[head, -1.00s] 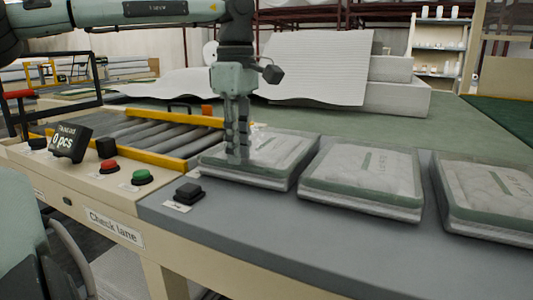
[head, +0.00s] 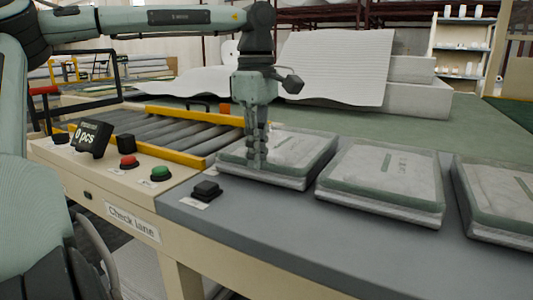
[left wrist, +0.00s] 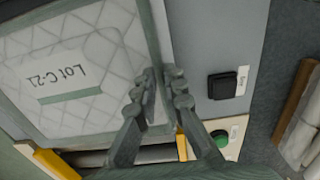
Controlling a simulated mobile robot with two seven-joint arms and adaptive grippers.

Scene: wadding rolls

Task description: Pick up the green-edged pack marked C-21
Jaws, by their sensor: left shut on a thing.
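The green-edged pack (head: 305,147) lies on the grey table top, the leftmost of three packs in the head view. In the left wrist view it fills the upper left, and its label reads "Lot C-21" (left wrist: 54,76). My left gripper (head: 257,163) points down at the pack's near left side. In the left wrist view the fingertips (left wrist: 164,88) are close together at the pack's green edge, shut on it. The fingers hide part of that edge. I see no clear gap under the pack. My right gripper is not in view.
Two similar packs, a middle one (head: 385,180) and a right one (head: 500,198), lie to the right. A black button (head: 207,190) sits near the gripped pack. A roller conveyor (head: 180,130) with yellow rails adjoins on the left. The grey front strip (head: 310,235) is clear.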

